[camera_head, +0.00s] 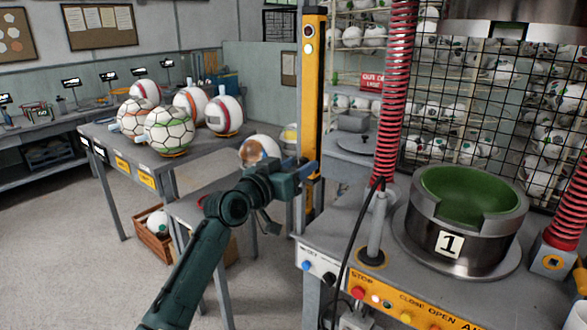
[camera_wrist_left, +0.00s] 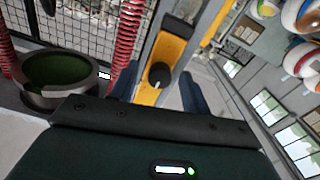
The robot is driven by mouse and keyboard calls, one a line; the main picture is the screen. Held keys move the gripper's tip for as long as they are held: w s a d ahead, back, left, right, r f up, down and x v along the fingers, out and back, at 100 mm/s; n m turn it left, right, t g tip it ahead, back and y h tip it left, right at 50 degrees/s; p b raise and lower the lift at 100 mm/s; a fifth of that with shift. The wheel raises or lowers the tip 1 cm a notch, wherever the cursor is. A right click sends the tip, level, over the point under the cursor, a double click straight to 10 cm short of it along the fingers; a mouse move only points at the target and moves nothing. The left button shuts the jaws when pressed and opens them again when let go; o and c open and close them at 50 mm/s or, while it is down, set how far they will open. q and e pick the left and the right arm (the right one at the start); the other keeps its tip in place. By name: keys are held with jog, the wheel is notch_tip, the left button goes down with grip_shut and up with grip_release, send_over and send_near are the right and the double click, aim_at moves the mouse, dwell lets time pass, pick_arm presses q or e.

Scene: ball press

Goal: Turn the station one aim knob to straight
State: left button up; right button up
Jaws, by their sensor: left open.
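A black knob (camera_wrist_left: 160,75) with a small pale mark near its lower edge sits on a yellow plate (camera_wrist_left: 172,48) in the left wrist view; I read no label beside it. My left gripper (camera_head: 308,172) is at the yellow post (camera_head: 313,90) in the head view, its jaws hiding part of the post. In the left wrist view its two blue fingers are apart, one on each side of the knob; I cannot tell whether they touch it. The press station marked 1 (camera_head: 462,250), with a green bowl, stands to the right. My right gripper is not in view.
A red coiled hose (camera_head: 394,100) and a grey upright rod (camera_head: 376,228) stand right of the gripper. A button panel (camera_head: 400,310) runs along the station's front edge. A table with several balls (camera_head: 168,130) stands behind left.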

pick_arm(q)
jog(key=b+v, duration=0.2)
jog(key=v, duration=1.1)
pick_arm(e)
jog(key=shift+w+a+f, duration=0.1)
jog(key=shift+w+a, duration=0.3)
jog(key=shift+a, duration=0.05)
pick_arm(q)
jog(key=s+a+f+n+y, duration=0.1)
jog(key=s+f+y, duration=0.15)
jog(key=f, duration=0.55)
jog(key=s+a+f+n+g+y, duration=0.1)
jog(key=s+f, duration=0.2)
jog(key=f, duration=0.5)
jog(key=s+a+f+n+y, duration=0.1)
jog(key=s+f, duration=0.2)
jog(key=f, duration=0.5)
jog(key=s+a+f+g+y, duration=0.3)
jog(key=s+f, duration=1)
jog(key=s, duration=0.5)
jog(key=shift+f, duration=0.4)
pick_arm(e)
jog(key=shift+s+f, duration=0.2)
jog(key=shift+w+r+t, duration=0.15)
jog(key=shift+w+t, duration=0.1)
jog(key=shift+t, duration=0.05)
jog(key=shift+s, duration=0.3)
